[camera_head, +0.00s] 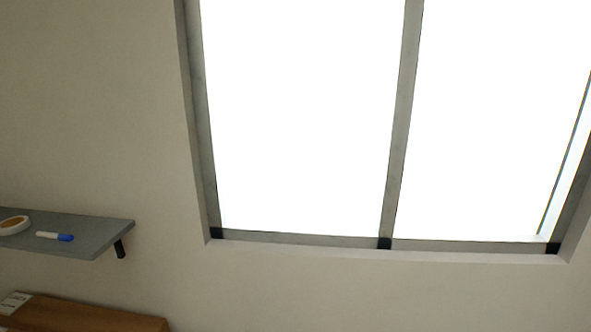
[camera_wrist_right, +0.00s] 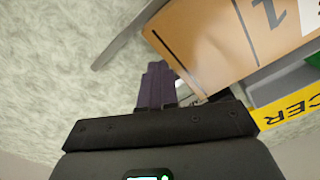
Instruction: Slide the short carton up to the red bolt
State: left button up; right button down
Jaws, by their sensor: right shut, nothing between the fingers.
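In the right wrist view, my right gripper (camera_wrist_right: 157,72) is shut with nothing between its dark fingers. A tan, box-like thing (camera_wrist_right: 215,45) with black print and a dark line fills the upper right, just past and beside the fingertips. I cannot tell whether it is the short carton, or whether the fingers touch it. No red bolt shows in either view. The head view faces a wall and a window, so it shows neither the work surface nor my grippers. My left gripper is out of view.
A grey strip (camera_wrist_right: 130,35) lies left of the tan thing. A grey-edged thing with a yellow lettered band (camera_wrist_right: 290,110) is at right, with a green patch (camera_wrist_right: 314,59) above. The head view shows a wall shelf (camera_head: 95,233) holding tape (camera_head: 14,225) and a blue-capped marker (camera_head: 55,236).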

jog(key=shift+a, duration=0.75)
